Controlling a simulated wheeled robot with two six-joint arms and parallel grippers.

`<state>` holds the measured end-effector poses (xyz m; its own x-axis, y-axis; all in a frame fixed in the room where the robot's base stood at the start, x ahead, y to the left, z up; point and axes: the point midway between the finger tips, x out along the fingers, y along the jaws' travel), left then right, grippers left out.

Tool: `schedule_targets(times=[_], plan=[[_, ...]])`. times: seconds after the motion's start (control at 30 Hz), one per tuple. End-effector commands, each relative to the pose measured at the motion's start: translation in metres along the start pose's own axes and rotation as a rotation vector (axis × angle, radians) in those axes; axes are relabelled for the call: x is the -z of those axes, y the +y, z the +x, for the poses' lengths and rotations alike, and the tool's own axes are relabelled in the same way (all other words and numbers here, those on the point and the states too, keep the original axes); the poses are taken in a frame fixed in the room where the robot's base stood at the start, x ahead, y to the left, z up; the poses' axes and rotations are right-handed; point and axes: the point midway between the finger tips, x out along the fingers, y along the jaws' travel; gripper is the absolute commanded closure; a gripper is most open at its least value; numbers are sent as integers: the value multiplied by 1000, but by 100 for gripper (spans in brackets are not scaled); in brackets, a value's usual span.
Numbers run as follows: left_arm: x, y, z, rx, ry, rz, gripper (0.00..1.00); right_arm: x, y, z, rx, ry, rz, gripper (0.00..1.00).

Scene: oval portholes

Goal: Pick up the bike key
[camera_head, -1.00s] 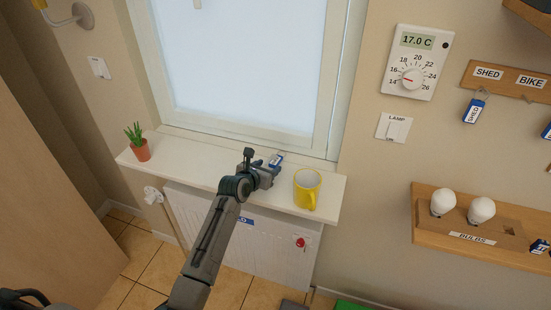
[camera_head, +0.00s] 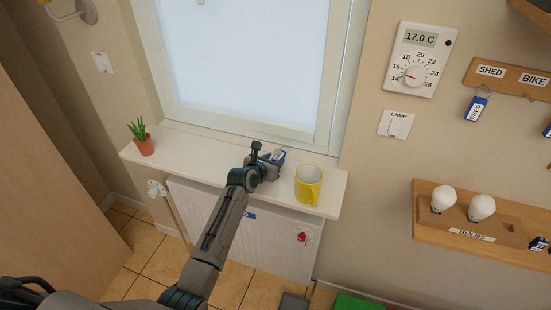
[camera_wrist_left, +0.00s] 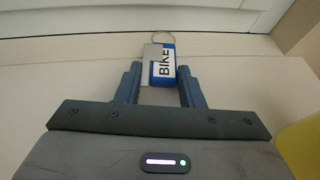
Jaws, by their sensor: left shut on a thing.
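The bike key has a blue tag marked BIKE and a metal ring; in the left wrist view the bike key (camera_wrist_left: 162,66) lies between the two fingers. My left gripper (camera_wrist_left: 160,82) is shut on it. In the head view my left gripper (camera_head: 270,165) is at the window sill (camera_head: 195,153), left of the yellow mug, and the blue tag of the bike key (camera_head: 278,156) shows just past the fingers. I cannot tell whether the key still touches the sill. My right gripper is not in view.
A yellow mug (camera_head: 308,184) stands close to the right of my left gripper. A potted plant (camera_head: 145,146) stands at the sill's left end. A key rack (camera_head: 510,78) labelled SHED and BIKE hangs on the right wall, with a shed key (camera_head: 475,108) below its SHED label.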

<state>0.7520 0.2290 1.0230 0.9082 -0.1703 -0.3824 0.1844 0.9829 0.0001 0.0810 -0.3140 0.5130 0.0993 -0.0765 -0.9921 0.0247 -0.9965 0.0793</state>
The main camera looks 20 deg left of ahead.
Motion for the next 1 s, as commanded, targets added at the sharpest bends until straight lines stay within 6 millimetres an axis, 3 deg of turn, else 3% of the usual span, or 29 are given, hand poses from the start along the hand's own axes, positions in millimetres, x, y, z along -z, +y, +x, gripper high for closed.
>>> schedule_targets(times=[0.3, 0.63, 1.0], plan=[[-3, -1, -11, -1, -2, 2, 87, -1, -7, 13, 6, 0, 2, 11], [-63, -1, -34, -2, -7, 3, 87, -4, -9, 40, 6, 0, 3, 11], [-24, -14, -112, -1, 0, 2, 87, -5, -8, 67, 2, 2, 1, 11]])
